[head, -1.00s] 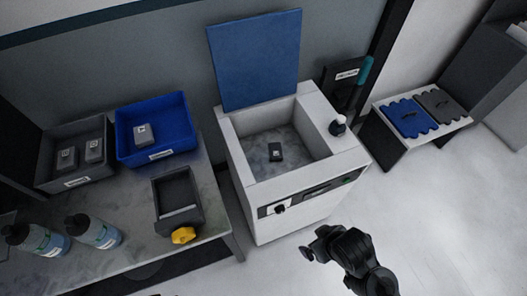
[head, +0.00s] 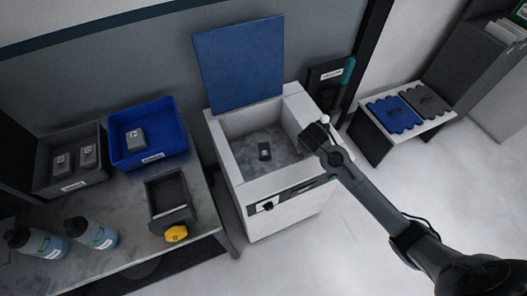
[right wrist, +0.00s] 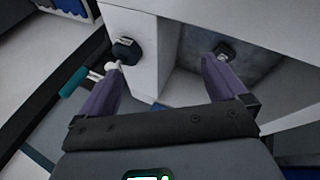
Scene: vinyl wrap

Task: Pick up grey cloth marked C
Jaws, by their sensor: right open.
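A small dark grey block-like piece with a white mark (head: 264,151) lies on the floor of the open white machine (head: 283,211). I cannot read its letter; it also shows in the right wrist view (right wrist: 226,48). Lighter grey marked pieces lie in the grey bin (head: 68,187) and the blue bin (head: 150,158); their letters are too small to read. My right gripper (head: 312,138) is over the machine's right rim, right of the dark piece. In the right wrist view its purple fingers (right wrist: 165,72) are apart and empty. My left gripper is not in view.
The machine's blue lid (head: 240,65) stands open behind it. A black knob (right wrist: 125,50) is on its right rim. Bottles (head: 88,232) and a dark tray (head: 167,192) are on the left table. A low bench (head: 437,122) on the right holds blue and grey scalloped pieces.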

